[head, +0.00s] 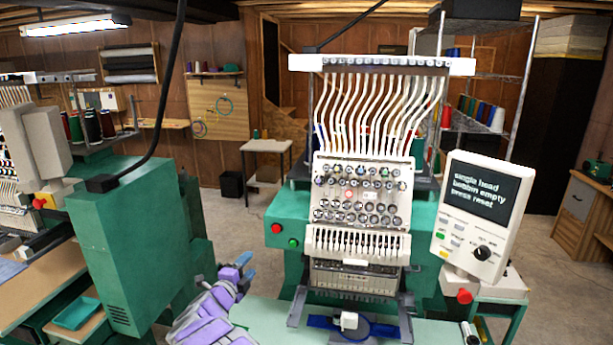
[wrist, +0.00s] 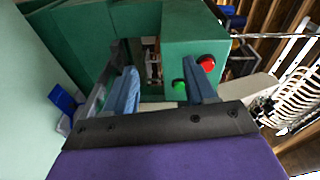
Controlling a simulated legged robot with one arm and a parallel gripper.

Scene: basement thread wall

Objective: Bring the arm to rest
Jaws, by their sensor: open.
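My arm is purple and grey and enters at the bottom of the head view, left of the green embroidery machine (head: 285,218). My gripper (head: 238,272) has blue fingers and points up and away towards the gap left of that machine. In the wrist view my gripper (wrist: 160,92) is open, its two blue fingers wide apart with nothing between them. Beyond the fingers are the machine's green housing (wrist: 180,52), a red button (wrist: 207,63) and a green button (wrist: 179,85).
A control panel (head: 478,215) reads "single head bobbin empty press reset". A second green machine (head: 140,235) stands at the left with a teal tray (head: 75,313) beside it. A small table (head: 265,146) and a black bin (head: 231,185) stand behind. Concrete floor between the machines is clear.

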